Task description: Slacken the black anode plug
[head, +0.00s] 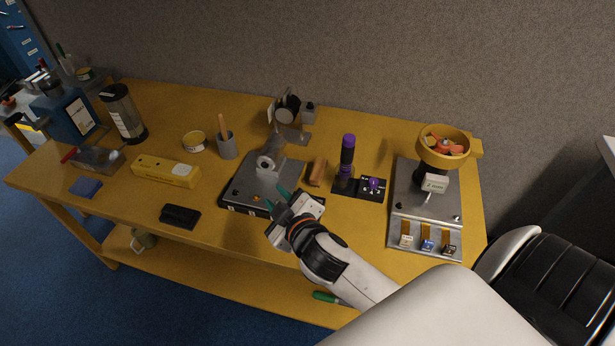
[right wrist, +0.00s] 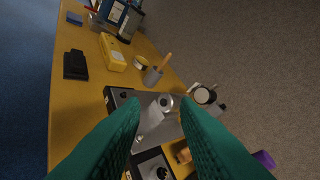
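My right gripper (head: 276,198) reaches over the front right part of a dark grey console (head: 240,183). Its two green fingers are spread apart with nothing held between them; they also show large in the right wrist view (right wrist: 160,106). The console carries a grey winch-like drum part (head: 267,164) and a small brass fitting (head: 256,198). In the right wrist view a round black part (right wrist: 157,172) sits on a pale plate, low between the fingers; I cannot tell for sure that it is the anode plug. The gripper hides part of the console. My left gripper is not in view.
Right of the console are a wooden block (head: 318,172), a purple-topped black handle (head: 347,160) and a grey panel (head: 412,200) with a yellow bowl (head: 444,142). Left stand a grey cup (head: 227,146), a yellow case (head: 166,171) and a black box (head: 180,216).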

